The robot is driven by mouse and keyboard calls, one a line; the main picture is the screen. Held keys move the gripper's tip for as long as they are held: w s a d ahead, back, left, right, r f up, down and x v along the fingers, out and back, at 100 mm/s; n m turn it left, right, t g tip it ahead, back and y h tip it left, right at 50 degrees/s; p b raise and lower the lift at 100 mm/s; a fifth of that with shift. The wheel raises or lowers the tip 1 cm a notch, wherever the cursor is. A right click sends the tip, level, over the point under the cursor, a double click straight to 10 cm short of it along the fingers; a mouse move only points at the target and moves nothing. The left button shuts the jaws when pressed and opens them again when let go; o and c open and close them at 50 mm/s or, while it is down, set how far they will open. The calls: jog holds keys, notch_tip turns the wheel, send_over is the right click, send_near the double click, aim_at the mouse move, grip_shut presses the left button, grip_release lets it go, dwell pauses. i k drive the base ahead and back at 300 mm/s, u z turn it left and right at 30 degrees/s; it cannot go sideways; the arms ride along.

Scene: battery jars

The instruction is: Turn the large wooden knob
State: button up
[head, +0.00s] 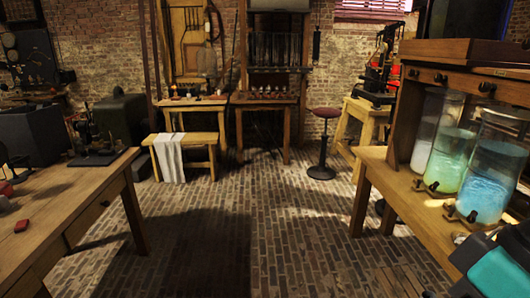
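I cannot make out a clearly large wooden knob. Several small dark knobs, one of them a front knob (486,86), sit along the front of the wooden shelf unit (460,50) at the right. Several small dark tap-like knobs (449,212) stick out at the foot of the glass jars, above the edge of the wooden bench. My gripper is not in view. A teal and black part at the bottom right corner looks like part of my arm; no fingers show.
Glass jars (483,180) with pale and blue-green contents stand on the right bench (390,178). A wooden table (50,205) is at the left. A stool (323,143) and a bench with white cloth (168,158) stand at the back. The brick floor (240,230) between is clear.

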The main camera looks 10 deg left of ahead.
aim_at(108, 144)
jog(key=u, duration=0.15)
jog(key=i, duration=2.1)
jog(key=u, duration=1)
jog(key=i, duration=2.05)
jog(key=u, duration=0.95)
jog(key=i, duration=0.8)
jog(key=u, duration=0.2)
